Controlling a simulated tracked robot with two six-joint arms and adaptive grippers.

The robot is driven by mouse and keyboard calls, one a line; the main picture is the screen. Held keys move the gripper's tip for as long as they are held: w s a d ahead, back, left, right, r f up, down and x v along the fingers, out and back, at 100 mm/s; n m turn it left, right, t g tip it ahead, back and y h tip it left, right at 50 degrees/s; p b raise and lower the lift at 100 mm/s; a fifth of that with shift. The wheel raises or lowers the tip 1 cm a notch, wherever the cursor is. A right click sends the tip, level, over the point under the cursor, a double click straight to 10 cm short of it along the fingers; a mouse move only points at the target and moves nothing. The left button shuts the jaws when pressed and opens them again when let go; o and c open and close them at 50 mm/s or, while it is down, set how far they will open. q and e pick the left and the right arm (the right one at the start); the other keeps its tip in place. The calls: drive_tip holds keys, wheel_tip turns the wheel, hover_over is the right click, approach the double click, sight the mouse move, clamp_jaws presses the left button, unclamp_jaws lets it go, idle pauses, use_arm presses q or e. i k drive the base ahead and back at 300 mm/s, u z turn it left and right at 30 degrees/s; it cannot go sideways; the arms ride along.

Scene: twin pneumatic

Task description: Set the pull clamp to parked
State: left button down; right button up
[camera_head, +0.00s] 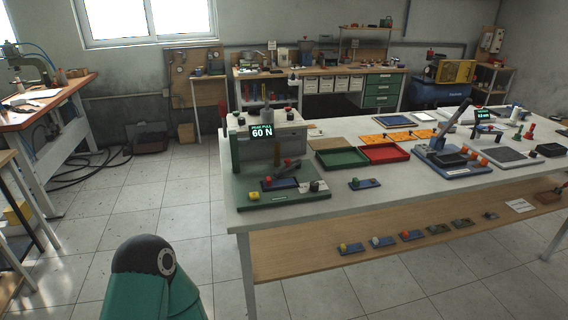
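The left station on the white table has a green base plate (255,200) and a display (262,132) that reads 60 N. On its plate is a small dark fixture (283,184) with a red knob (268,180) at its left end, and an upright brown-red handle (288,165) stands behind it. I take this to be the pull station, but its clamp is too small to tell its setting. A grey-and-blue press (452,160) with a long raised lever stands to the right. Neither gripper is in view; only my green arm part shows at the bottom left.
A green tray (342,158) and a red tray (385,153) lie between the stations. A small blue fixture (364,184) sits near the table's front edge. Several small fixtures line the wooden lower shelf (310,262). Open tiled floor (190,240) lies left of the table.

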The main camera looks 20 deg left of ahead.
sight(289, 165)
drive_tip(key=i, duration=0.85)
drive_tip(key=z, duration=0.05)
